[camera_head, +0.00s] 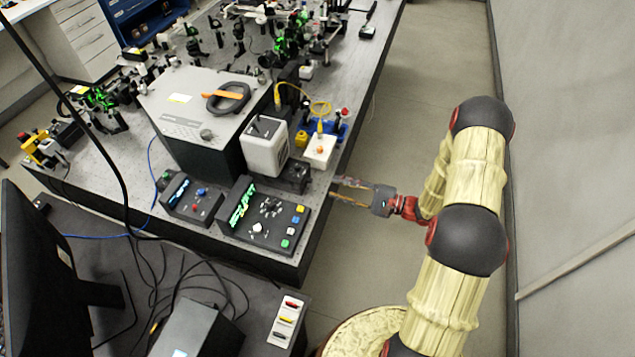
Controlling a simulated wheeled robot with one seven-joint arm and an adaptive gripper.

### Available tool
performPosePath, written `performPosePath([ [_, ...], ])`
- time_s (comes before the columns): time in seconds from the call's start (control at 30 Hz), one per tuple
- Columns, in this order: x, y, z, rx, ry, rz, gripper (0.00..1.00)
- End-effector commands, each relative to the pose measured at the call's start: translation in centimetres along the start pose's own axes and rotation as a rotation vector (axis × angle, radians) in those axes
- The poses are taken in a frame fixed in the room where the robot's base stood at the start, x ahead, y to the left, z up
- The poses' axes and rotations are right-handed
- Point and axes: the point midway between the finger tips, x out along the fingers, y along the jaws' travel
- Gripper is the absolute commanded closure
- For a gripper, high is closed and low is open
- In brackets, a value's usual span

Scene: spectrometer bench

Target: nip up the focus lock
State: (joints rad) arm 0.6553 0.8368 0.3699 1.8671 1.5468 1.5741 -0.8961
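I cannot tell for certain which small part is the focus lock. A dark block (292,175) sits near the bench's right edge, beside a white box (266,146). A white unit with an orange knob (319,150) stands just behind it. My gripper (336,188) reaches in from the right at the bench's edge, pointing left. Its two fingers are apart with a gap between them, and nothing shows between them. The tips lie just right of the dark block, and I cannot tell whether they touch anything.
The optical bench (365,75) carries a large grey housing (190,105), a black control box with coloured buttons (265,215) and a smaller one (192,197). A yellow cable (318,107) loops behind the white box. A monitor (35,270) stands front left.

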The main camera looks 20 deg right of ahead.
Motion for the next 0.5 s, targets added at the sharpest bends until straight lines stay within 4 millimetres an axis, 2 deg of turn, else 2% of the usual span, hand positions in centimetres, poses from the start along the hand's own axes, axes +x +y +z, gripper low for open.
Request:
performPosePath([
  [0.33,5.0,0.1,0.1,0.000,-0.004,0.004,0.69],
  [0.5,6.8,0.1,0.1,0.001,-0.002,0.004,0.69],
])
